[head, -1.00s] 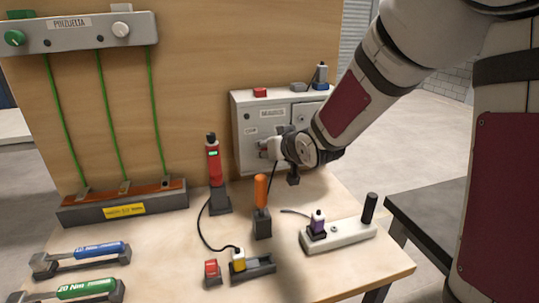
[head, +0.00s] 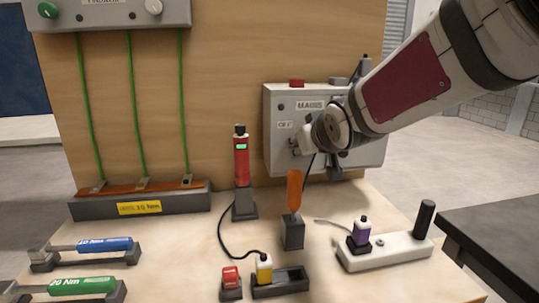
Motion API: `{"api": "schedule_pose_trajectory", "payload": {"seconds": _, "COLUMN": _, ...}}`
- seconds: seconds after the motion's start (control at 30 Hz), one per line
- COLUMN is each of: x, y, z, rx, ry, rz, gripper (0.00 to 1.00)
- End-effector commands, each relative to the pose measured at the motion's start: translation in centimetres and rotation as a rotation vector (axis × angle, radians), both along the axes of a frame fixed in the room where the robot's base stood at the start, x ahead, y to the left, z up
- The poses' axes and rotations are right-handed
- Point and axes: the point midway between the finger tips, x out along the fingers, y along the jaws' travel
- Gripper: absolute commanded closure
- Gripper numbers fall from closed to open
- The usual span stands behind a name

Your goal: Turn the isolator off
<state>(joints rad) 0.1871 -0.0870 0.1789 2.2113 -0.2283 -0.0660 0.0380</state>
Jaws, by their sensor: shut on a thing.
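The grey isolator cabinet (head: 280,105) stands at the back right of the bench against the wooden board. Small labels show on its front; the one at left seems to read "OFF". My gripper (head: 297,146) is at the lower left of the cabinet's front, reaching in from the right. It is shut on what appears to be the isolator handle. The fingers and wrist hide the handle, so its angle cannot be told.
An orange-handled tool (head: 294,190) stands in a block just below my gripper. A red tester (head: 241,165) stands to the left. A white base (head: 395,252) with a purple-topped item is at right. Torque wrenches (head: 105,244) lie at left. A dark table (head: 495,225) is at far right.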

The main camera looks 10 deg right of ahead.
Motion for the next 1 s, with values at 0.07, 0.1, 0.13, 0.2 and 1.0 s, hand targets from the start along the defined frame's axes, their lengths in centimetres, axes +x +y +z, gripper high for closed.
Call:
{"api": "schedule_pose_trajectory", "payload": {"seconds": 0.07, "x": 0.12, "y": 0.09, "z": -0.21, "rx": -0.011, "ry": -0.003, "rz": 0.001, "gripper": 0.94}}
{"api": "schedule_pose_trajectory", "payload": {"seconds": 0.1, "x": 0.11, "y": 0.1, "z": -0.19, "rx": -0.015, "ry": -0.003, "rz": 0.001, "gripper": 0.94}}
{"api": "schedule_pose_trajectory", "payload": {"seconds": 0.13, "x": 0.1, "y": 0.12, "z": -0.2, "rx": -0.019, "ry": -0.004, "rz": 0.001, "gripper": 0.94}}
{"api": "schedule_pose_trajectory", "payload": {"seconds": 0.2, "x": 0.1, "y": -0.02, "z": -0.21, "rx": -0.03, "ry": -0.003, "rz": -0.002, "gripper": 0.94}}
{"api": "schedule_pose_trajectory", "payload": {"seconds": 1.0, "x": 0.08, "y": 0.29, "z": -0.26, "rx": -0.222, "ry": -0.004, "rz": 0.001, "gripper": 0.94}}
